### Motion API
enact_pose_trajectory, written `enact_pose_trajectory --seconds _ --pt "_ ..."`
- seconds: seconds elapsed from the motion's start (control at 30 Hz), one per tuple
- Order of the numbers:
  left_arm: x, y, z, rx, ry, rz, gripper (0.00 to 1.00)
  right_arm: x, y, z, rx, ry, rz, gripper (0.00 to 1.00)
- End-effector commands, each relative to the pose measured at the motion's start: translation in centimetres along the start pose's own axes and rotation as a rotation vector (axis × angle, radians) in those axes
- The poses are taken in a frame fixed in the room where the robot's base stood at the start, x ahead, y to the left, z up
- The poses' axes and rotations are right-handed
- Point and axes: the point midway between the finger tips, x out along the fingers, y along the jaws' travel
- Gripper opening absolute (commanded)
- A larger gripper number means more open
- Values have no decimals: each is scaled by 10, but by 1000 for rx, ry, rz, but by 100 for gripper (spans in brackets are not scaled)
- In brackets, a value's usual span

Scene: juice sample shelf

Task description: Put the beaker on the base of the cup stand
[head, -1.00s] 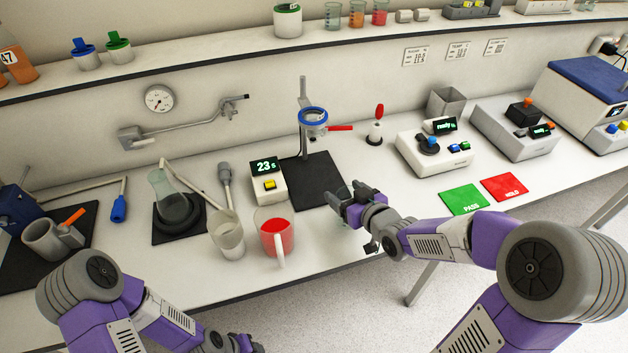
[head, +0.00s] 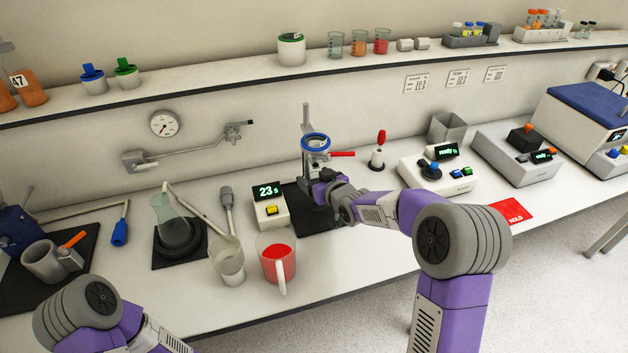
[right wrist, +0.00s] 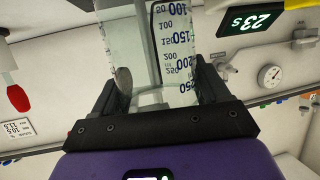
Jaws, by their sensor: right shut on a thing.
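The cup stand has an upright metal rod (head: 306,118), a blue ring (head: 315,142) and a flat black base (head: 296,222) on the bench. My right gripper (head: 325,192) is over the base, below the ring. It is shut on the clear glass beaker (right wrist: 160,50), which has blue graduation marks and fills the space between the fingers in the right wrist view. In the head view the gripper mostly hides the beaker, so I cannot tell whether it touches the base. My left arm shows at lower left, with its gripper out of view.
The timer box (head: 269,207) reading 23 stands just left of the base. A jug with red liquid (head: 277,262) and a cloudy beaker (head: 228,262) stand in front. A red clamp handle (head: 342,154) sticks out right of the ring.

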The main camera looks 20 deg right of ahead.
Motion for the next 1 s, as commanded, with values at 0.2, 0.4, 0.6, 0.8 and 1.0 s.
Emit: enact_pose_trajectory --seconds 0.2,0.4,0.6,0.8,1.0 --pt "4 -2 0 0 0 0 43 14 0 11 -1 -1 0 43" --pt "3 -1 0 0 0 0 43 14 0 10 -1 1 0 43" --pt "8 -3 0 0 0 0 43 15 0 15 -1 1 0 43" --pt "7 -3 0 0 0 0 43 15 0 14 -1 0 0 100" --pt "7 -3 0 0 0 0 43 15 0 14 -1 0 0 100"
